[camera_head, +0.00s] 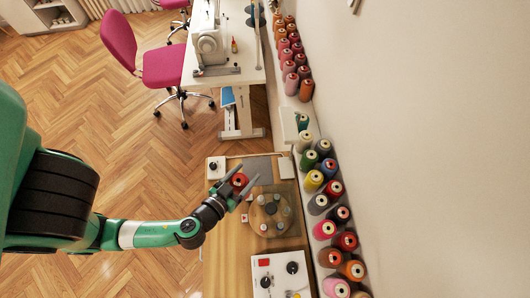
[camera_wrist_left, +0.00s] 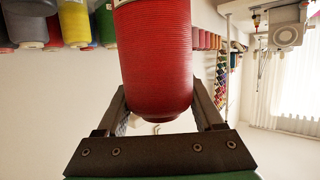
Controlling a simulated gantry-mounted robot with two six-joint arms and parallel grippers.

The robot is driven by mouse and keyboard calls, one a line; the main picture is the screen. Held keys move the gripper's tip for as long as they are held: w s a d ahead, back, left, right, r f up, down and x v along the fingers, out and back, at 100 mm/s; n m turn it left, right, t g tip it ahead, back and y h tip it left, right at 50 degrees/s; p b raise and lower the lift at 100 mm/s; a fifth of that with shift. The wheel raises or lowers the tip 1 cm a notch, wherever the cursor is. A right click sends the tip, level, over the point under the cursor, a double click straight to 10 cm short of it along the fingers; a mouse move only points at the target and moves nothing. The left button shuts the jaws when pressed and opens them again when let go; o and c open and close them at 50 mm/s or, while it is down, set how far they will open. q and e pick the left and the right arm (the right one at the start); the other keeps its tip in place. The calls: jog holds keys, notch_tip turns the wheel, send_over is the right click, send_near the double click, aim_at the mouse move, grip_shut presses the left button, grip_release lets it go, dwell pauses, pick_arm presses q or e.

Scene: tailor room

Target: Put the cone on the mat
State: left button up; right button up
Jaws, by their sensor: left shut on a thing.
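A red thread cone (camera_head: 239,181) is between the fingers of my left gripper (camera_head: 248,173), over the wooden table. In the left wrist view the red cone (camera_wrist_left: 155,60) fills the space between the two dark fingers, its upper part cut off by the frame. My left gripper is shut on it. A flat grey mat (camera_head: 259,167) appears to lie at the far end of the table, just beyond the cone. The gap between cone and table cannot be judged. My right gripper is not in view.
A round wooden board (camera_head: 257,218) with several small items stands on a square base right of the gripper. A white control box (camera_head: 281,272) is at the near end, a small white device (camera_head: 217,167) at the far left corner. Several thread cones (camera_head: 324,229) line the wall.

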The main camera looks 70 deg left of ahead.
pick_arm(q)
jog(key=shift+w+a, duration=0.15)
jog(key=shift+a, duration=0.05)
jog(key=shift+f, duration=0.1)
jog(key=w+a+f+b, duration=0.2)
jog(key=w+a+f, duration=0.1)
jog(key=f, duration=0.1)
jog(key=w+a+f+b, duration=0.2)
jog(key=w+a+f, duration=0.1)
jog(key=f, duration=0.1)
jog(key=w+a+f+b, duration=0.2)
jog(key=a+f, duration=0.2)
jog(key=f, duration=0.1)
jog(key=shift+w+a+b, duration=0.1)
jog(key=shift+w+b, duration=0.2)
jog(key=shift+w, duration=0.1)
jog(key=shift+s, duration=0.1)
